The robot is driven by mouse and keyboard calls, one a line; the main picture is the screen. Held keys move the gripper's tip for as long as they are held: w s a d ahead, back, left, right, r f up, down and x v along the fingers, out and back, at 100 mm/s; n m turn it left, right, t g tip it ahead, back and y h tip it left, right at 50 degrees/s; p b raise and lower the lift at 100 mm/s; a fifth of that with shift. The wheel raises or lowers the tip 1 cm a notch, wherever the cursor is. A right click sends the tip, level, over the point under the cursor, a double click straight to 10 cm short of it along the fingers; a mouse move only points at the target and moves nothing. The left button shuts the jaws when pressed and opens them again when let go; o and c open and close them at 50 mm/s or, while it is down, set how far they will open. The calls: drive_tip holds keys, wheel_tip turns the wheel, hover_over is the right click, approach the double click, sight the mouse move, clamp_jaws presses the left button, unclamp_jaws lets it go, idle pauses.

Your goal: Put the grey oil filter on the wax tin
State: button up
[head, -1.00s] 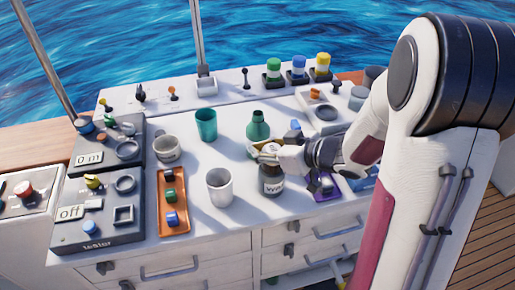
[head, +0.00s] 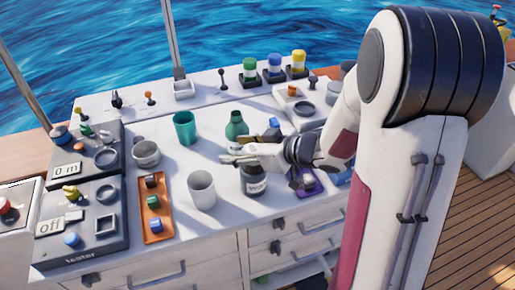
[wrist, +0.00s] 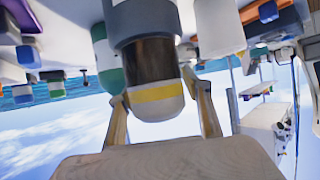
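A dark jar-like tin (head: 254,181) with a pale label stands near the right front of the worktop in the head view. I take it for the wax tin, but its label is only partly legible. My gripper (head: 229,155) is just above it, pointing left. In the wrist view, which is upside down, my fingers (wrist: 163,105) lie on both sides of a dark cylinder (wrist: 147,62) with a yellow band and pale end. It appears in line with a wider grey body (wrist: 150,24). Whether the fingers press on it is unclear. I cannot surely identify the grey oil filter.
A green bottle (head: 236,126) and a teal cup (head: 184,129) stand behind. A purple tray (head: 308,184) is close on the right. Some worktop between mug and tin is clear.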

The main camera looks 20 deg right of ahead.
sight(255, 149)
drive_tip(key=shift+v, duration=6)
drive_tip(key=shift+w, duration=0.1)
drive_tip(key=w+d+r+m+t+h, duration=0.2)
drive_tip(key=w+d+r+t+h, duration=0.1)
drive_tip(key=w+d+r+h, duration=0.3)
drive_tip(key=s+d+r+m+g+h, duration=0.25)
drive_tip(key=s+r+m+h, duration=0.2)
drive_tip(key=s, duration=0.25)
drive_tip(key=s+a+f+g+y, duration=0.1)
drive_tip(key=s+a+f+g, duration=0.1)
drive_tip(key=s+a, duration=0.4)
drive_tip(key=s+a+f+m+g+y, duration=0.1)
drive_tip(key=s+a+f+g+y, duration=0.1)
drive_tip(key=s+a, duration=0.5)
drive_tip(key=s+f, duration=0.1)
drive_tip(key=s, duration=0.4)
drive_tip(key=shift+f+g, duration=0.35)
drive_tip(key=shift+f, duration=0.05)
